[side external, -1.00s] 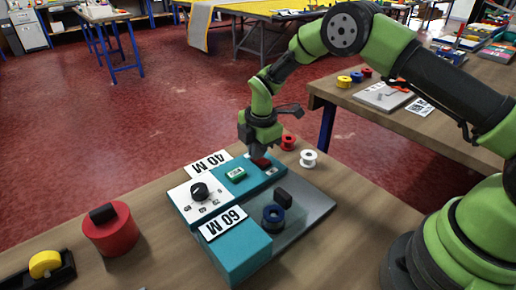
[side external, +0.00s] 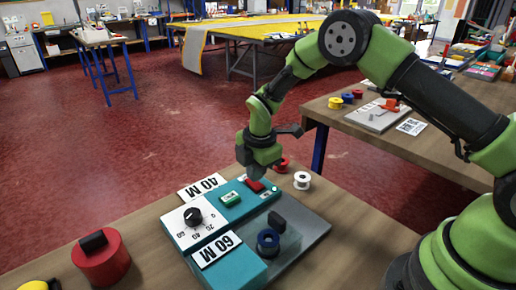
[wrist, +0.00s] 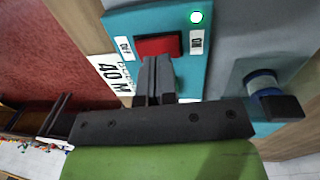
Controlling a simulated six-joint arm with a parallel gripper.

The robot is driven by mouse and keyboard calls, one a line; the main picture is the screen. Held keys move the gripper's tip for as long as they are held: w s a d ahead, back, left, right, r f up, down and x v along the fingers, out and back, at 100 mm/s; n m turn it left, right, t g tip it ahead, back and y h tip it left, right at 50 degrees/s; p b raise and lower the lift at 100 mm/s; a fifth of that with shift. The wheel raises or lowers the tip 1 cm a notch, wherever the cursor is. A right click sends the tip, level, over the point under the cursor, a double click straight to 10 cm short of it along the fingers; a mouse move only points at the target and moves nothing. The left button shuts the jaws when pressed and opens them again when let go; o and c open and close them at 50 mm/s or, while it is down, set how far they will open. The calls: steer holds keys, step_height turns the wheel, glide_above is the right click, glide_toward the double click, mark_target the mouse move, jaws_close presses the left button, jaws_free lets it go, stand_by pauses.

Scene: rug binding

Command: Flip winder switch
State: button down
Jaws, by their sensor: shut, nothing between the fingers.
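The winder (side external: 238,265) is a teal box on the wooden bench. Its red rocker switch (side external: 255,185) sits at the far end, and also shows in the wrist view (wrist: 158,46) between the OFF label (wrist: 125,48) and the ON label (wrist: 196,42). My gripper (side external: 256,174) is shut and empty, just above the switch. In the wrist view its fingertips (wrist: 157,62) overlap the switch's lower edge; I cannot tell whether they touch it.
A black dial (side external: 193,217), a green button (side external: 230,199) and 40 M and 60 M cards are on or beside the winder. A blue spool (side external: 268,241) is on the grey plate.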

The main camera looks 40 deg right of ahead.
mark_target(257, 185)
step_height(257, 185, up, 13)
steer(key=s, duration=0.1)
steer(key=shift+s+f, duration=0.2)
steer(key=shift+s, duration=0.1)
steer(key=shift+w, duration=0.1)
steer(key=shift+w, duration=0.65)
steer(key=f, duration=0.4)
steer(key=w+f, duration=0.1)
steer(key=f, duration=0.9)
steer(key=shift+w, duration=0.35)
